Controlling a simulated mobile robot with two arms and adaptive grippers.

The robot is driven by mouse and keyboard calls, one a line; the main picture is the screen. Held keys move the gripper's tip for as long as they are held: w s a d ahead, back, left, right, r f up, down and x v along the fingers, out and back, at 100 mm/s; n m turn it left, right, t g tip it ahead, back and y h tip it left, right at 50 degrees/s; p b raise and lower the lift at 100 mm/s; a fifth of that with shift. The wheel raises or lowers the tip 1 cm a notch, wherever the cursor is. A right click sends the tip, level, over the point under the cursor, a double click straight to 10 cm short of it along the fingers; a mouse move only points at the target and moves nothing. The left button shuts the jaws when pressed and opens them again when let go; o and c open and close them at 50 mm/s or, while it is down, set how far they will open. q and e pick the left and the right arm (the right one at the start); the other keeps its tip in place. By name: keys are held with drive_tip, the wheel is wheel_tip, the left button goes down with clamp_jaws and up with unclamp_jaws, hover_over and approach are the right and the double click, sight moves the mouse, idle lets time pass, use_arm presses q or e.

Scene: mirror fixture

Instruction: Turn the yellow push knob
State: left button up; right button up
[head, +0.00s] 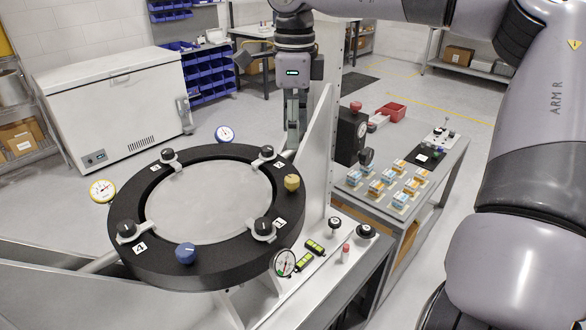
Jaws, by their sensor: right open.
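The yellow push knob (292,183) sits on the right side of the black ring (130,258) of the round mirror fixture, near a clamp and a numbered label. My right gripper (293,142) points down above and behind the knob, close to the ring's far right edge. Its fingers show edge-on and look apart from the knob, with nothing seen between them. A blue knob (186,253) sits on the ring's near side. My left gripper is out of view.
Several black-knobbed clamps, one a front clamp (263,229), stand around the ring. A pale upright panel (318,150) rises right of the gripper. A dial gauge (284,263) hangs at the ring's near right. A side table (440,165) holds small boxes. A white chest freezer (115,110) stands behind.

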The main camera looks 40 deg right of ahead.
sight(292, 178)
drive_tip(key=f, duration=0.2)
drive_tip(key=f+p, duration=0.1)
drive_tip(key=f, duration=0.4)
drive_tip(key=shift+w+f+p, duration=0.25)
drive_tip(key=shift+w+p, duration=0.05)
drive_tip(key=shift+p, duration=0.1)
wheel_tip(292, 178, down, 2)
drive_tip(key=shift+s+d+f+p, duration=0.1)
drive_tip(key=shift+p, duration=0.2)
drive_tip(key=shift+f, duration=0.55)
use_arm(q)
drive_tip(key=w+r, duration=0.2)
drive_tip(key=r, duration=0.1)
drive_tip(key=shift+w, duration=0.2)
use_arm(e)
drive_tip(key=shift+c, duration=0.6)
drive_tip(key=c, duration=0.6)
clamp_jaws()
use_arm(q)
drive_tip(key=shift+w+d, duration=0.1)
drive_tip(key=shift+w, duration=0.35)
